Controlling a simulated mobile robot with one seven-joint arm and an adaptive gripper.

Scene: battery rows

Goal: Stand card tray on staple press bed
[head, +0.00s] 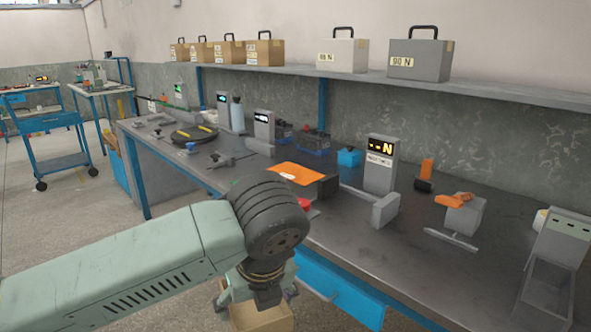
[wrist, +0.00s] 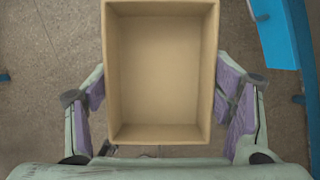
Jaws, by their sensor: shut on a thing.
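The card tray is an open, empty tan box (wrist: 160,70), seen from above in the wrist view. My gripper (wrist: 163,95) has its purple-padded fingers on the left and right of the tray and holds it. In the head view my gripper (head: 258,292) hangs low in front of the bench, with part of the tray (head: 262,319) showing below it. The tray is over the floor, apart from the bench. I cannot tell for sure which bench fixture is the staple press bed; an orange plate (head: 296,173) lies beside a dark block (head: 328,187) near the bench's front edge.
The dark bench (head: 340,220) runs along the wall, with a grey display post (head: 381,165), an orange-handled clamp device (head: 460,212) and a grey bin (head: 548,285). A blue drawer (head: 335,285) juts out under the bench front. Several cases stand on the shelf (head: 480,88).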

